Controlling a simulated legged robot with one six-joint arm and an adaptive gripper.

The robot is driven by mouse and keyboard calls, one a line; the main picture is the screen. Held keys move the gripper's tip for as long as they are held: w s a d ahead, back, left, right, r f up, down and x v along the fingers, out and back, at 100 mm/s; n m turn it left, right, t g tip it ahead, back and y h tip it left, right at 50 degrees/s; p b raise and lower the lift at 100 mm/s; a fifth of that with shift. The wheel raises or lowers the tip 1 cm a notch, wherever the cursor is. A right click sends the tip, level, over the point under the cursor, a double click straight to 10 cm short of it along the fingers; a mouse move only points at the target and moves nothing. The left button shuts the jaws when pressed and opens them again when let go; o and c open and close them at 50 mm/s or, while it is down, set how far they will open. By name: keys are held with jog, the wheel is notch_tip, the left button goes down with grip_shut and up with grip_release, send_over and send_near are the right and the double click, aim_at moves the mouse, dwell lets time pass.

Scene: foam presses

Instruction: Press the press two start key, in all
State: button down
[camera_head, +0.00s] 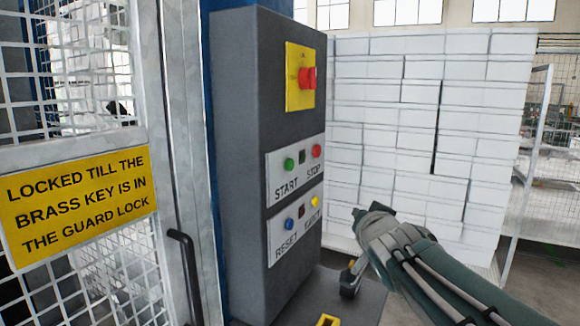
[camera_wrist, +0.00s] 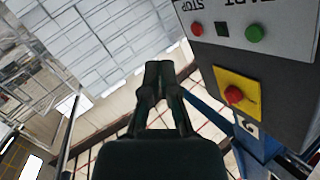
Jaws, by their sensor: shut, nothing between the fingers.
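The grey control cabinet (camera_head: 245,150) stands in the middle of the head view. Its upper label plate has a green START button (camera_head: 289,164), a small dark square and a red STOP button (camera_head: 316,151). In the wrist view the same plate appears upside down at upper right, with the green START button (camera_wrist: 255,33) and red STOP button (camera_wrist: 197,29). My gripper (camera_wrist: 158,68) is shut and empty, its fingers together. It is apart from the panel, to its right in the head view. No press number is readable on the cabinet.
Below is a plate with blue RESET (camera_head: 291,224) and yellow EJECT (camera_head: 314,202) buttons. A red switch on a yellow plate (camera_head: 293,93) sits above. A mesh guard door with a yellow sign (camera_head: 78,200) is left; stacked white blocks (camera_head: 385,110) are behind.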

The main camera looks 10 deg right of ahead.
aim_at(290, 165)
jog(key=w+a+r+t+y, duration=0.1)
jog(key=w+r+t+y, duration=0.2)
jog(key=w, duration=0.4)
notch_tip(290, 165, up, 3)
jog(key=shift+w+a+f+y, duration=0.1)
jog(key=shift+w+a+y, duration=0.2)
jog(key=shift+y, duration=0.5)
jog(key=shift+w, duration=0.1)
jog(key=w+a, duration=0.5)
jog(key=a, duration=0.2)
jog(key=shift+w+a, duration=0.1)
dwell(0.5)
jog(key=shift+w+a, duration=0.1)
jog(key=shift+a, duration=0.1)
